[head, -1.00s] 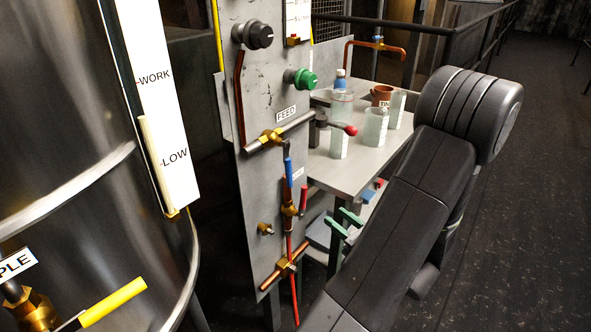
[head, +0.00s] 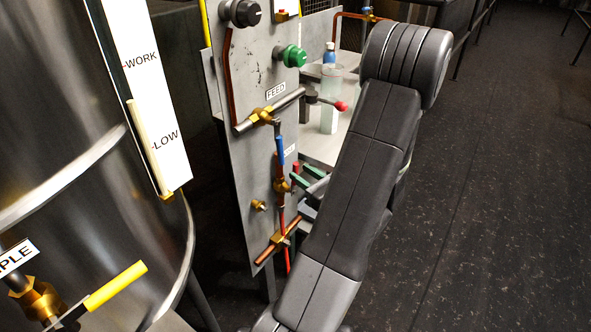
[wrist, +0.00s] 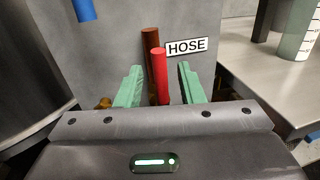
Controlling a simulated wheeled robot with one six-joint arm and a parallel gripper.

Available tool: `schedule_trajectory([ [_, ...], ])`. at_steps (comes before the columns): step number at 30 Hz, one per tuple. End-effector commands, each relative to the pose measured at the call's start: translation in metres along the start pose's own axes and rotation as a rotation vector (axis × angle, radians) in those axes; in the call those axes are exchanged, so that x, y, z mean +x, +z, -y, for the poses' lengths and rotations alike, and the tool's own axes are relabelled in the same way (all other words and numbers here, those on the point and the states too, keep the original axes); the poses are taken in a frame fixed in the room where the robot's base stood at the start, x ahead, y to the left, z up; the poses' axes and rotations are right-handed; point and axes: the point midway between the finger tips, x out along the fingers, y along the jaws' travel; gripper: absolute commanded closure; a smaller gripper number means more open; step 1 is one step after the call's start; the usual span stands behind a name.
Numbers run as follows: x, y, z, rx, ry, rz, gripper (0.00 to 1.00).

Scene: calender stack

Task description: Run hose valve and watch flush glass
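The hose valve's red handle (wrist: 159,75) stands upright in front of a brown pipe, beside the HOSE label (wrist: 186,46) in the wrist view. Its red tip also shows in the head view (head: 296,167). My gripper (head: 306,177) is open, its green fingers left and right of the red handle in the wrist view, with gaps on both sides. I cannot tell how deep the handle sits between them. A clear glass (head: 330,100) stands on the side table, with a marked glass (wrist: 298,40) in the wrist view. I cannot tell which is the flush glass.
A steel tank (head: 60,130) with a yellow handle (head: 115,285) stands left. Open floor (head: 500,180) lies right.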

Motion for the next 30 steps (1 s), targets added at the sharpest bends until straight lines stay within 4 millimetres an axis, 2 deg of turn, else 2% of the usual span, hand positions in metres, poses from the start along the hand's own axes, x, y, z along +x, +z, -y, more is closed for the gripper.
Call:
schedule_trajectory([
  [3, 0.017, 0.0, -0.001, 0.0, 0.004, 0.001, 0.65],
  [7, 0.029, 0.0, -0.001, 0.001, 0.002, 0.0, 0.65],
  [19, 0.035, 0.0, 0.0, 0.001, 0.0, 0.001, 0.65],
  [20, 0.035, 0.0, 0.0, 0.001, 0.0, 0.0, 0.69],
  [24, 0.035, 0.0, 0.0, 0.001, 0.0, 0.0, 0.97],
  [25, 0.035, 0.0, 0.0, 0.001, 0.0, 0.0, 1.0],
  [30, 0.035, 0.0, 0.0, 0.001, 0.0, 0.0, 1.0],
])
